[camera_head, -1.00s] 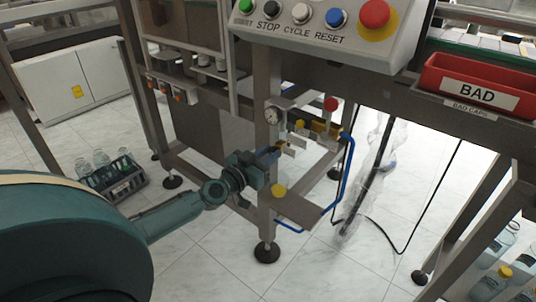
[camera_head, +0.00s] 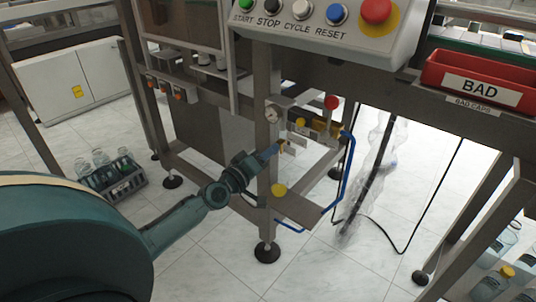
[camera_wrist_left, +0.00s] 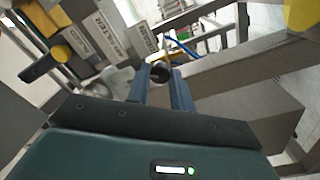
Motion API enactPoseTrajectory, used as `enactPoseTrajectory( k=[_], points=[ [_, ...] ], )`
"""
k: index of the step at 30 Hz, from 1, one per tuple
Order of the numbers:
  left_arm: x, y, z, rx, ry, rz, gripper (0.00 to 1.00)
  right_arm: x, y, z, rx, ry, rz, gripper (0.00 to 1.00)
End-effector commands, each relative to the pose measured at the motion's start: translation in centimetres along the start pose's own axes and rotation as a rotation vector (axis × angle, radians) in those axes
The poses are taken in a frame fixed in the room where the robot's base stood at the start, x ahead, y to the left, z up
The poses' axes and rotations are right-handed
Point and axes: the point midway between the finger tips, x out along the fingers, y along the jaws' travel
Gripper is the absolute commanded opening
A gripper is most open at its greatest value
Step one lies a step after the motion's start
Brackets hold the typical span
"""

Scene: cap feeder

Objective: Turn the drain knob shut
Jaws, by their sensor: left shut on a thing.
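My left gripper (camera_head: 275,151) reaches in from the left to the pneumatic unit on the machine's front leg. In the left wrist view its two blue-grey fingers (camera_wrist_left: 160,88) are shut on a small round dark-ended knob (camera_wrist_left: 160,72), which looks like the drain knob. In the head view the fingers largely hide this knob. Beside it are brass fittings, a yellow knob (camera_head: 300,123) and a red round knob (camera_head: 331,103). White labelled tags (camera_wrist_left: 116,35) show next to the fingers in the wrist view. My right gripper is not in view.
A pressure gauge (camera_head: 271,115) sits on the steel leg (camera_head: 266,80) close to the gripper. A blue hose (camera_head: 347,180) loops at the right. The button panel (camera_head: 320,30) and red BAD bin (camera_head: 478,82) are above.

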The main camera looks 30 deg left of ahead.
Motion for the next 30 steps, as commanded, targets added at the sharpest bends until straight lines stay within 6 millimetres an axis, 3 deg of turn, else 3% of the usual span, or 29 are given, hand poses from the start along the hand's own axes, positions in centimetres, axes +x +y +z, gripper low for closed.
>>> enactPoseTrajectory(
  k=[15,30],
  points=[
    [-0.03,-0.06,0.12,-0.399,0.015,-0.003,0.0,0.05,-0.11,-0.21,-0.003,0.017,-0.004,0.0],
    [-0.03,-0.07,0.09,-0.509,0.02,-0.004,0.0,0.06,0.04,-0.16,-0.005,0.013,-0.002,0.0]
  ],
)
